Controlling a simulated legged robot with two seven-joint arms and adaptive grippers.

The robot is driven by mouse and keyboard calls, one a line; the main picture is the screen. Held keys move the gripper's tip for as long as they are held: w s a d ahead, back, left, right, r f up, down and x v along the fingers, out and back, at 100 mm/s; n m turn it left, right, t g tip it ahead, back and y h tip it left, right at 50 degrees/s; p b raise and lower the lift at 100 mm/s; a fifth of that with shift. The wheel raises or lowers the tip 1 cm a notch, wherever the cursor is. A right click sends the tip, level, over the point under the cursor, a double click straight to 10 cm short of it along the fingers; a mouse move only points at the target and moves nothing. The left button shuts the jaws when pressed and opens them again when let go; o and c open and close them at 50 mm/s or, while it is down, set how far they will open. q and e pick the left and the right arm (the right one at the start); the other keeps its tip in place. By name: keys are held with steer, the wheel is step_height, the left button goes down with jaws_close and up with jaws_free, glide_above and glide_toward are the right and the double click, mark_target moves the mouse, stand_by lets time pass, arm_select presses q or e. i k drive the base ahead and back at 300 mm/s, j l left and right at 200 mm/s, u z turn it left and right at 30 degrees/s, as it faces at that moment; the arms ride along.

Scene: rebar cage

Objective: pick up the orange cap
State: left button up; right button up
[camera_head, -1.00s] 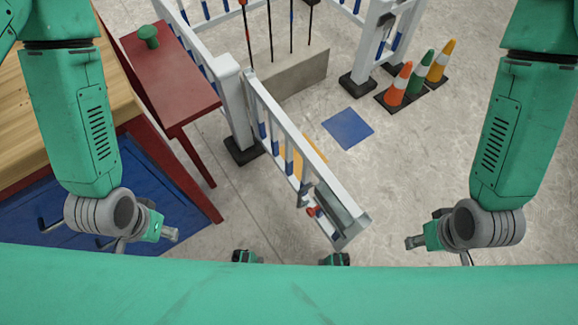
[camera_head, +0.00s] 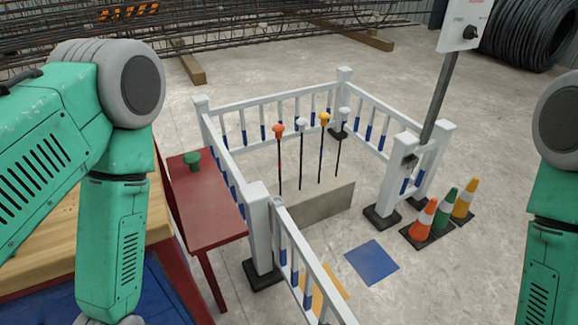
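An orange-red cap (camera_head: 279,131) sits on top of the leftmost upright bar inside the white railing. A yellow-orange cap (camera_head: 324,119) sits on the third bar. A green cap (camera_head: 191,160) stands on the red side table. Both my grippers are out of the picture, below its lower edge; only my arms show at the left and right. None of the caps is near a visible part of a gripper.
The bars rise from a concrete block (camera_head: 310,213) inside the white railing (camera_head: 258,232). The red table (camera_head: 206,207) stands left of it. Traffic cones (camera_head: 423,219) and a control post (camera_head: 440,95) stand at right. A blue floor square (camera_head: 372,262) lies in front.

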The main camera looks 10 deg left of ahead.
mark_target(278, 129)
steer(key=k, duration=0.6)
steer(key=z, duration=1.55)
steer(key=i+l+z, duration=0.1)
steer(key=i, duration=0.35)
steer(key=i+l+z, duration=0.1)
steer(key=i+l, duration=0.2)
steer(key=i, duration=0.15)
steer(key=i+l+z, duration=0.1)
steer(key=i, duration=0.35)
steer(key=i+j+u, duration=0.1)
steer(key=i+u, duration=0.25)
steer(key=u, duration=0.15)
steer(key=i+u, duration=0.45)
steer(key=i+l+u, duration=0.2)
steer(key=u, duration=0.3)
steer(key=i+j+u, duration=0.3)
steer(key=u, duration=0.15)
steer(key=i+j+u, duration=0.15)
steer(key=i+u, duration=0.6)
steer(key=u, duration=0.2)
steer(key=i+l+u, duration=0.1)
steer(key=i+u, duration=0.4)
steer(key=k, duration=0.1)
